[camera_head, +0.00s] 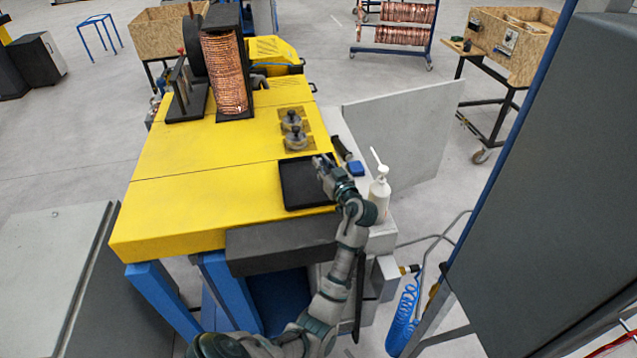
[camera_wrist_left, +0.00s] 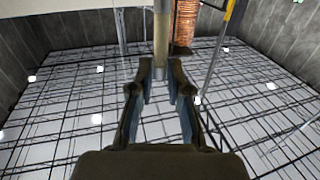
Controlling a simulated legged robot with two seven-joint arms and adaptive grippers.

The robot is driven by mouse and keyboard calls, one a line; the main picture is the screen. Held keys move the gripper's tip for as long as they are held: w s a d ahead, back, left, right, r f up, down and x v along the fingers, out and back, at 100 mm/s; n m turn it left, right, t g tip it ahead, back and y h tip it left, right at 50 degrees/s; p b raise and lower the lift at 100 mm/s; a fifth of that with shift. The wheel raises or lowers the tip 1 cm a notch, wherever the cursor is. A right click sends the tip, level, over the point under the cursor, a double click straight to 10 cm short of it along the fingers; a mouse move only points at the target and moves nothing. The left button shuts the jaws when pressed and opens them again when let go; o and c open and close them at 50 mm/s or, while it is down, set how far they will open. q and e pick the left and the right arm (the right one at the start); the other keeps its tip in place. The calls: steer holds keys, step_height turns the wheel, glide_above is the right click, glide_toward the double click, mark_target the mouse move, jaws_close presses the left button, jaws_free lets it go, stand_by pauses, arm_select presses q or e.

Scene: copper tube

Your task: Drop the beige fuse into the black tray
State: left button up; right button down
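The black tray (camera_head: 298,185) lies at the right front of the yellow table. My left gripper (camera_head: 322,165) is over its upper right part and covers some of it. In the left wrist view my left gripper (camera_wrist_left: 160,72) has its two fingertips close on both sides of the beige fuse (camera_wrist_left: 161,35), a long pale rod. Its end shows between the fingers and they look shut on it. The rod is hard to make out in the head view. My right gripper is not in view.
The yellow table (camera_head: 190,205) is clear to the left of the tray. A white pump bottle (camera_head: 379,190) and a small blue block (camera_head: 356,168) stand right of the gripper. Metal knobs (camera_head: 295,138) sit behind the tray. A copper coil (camera_head: 224,75) stands farther back.

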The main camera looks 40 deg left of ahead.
arm_select(q)
steer(key=shift+o, duration=1.4)
steer(key=a, duration=0.3)
steer(key=shift+s+a+f, duration=0.2)
steer(key=shift+s+f, duration=0.1)
steer(key=v, duration=1.2)
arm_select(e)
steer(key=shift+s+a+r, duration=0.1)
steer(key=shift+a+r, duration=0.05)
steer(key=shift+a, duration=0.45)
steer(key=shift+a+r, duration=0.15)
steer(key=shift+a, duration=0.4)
arm_select(q)
steer(key=shift+s, duration=0.1)
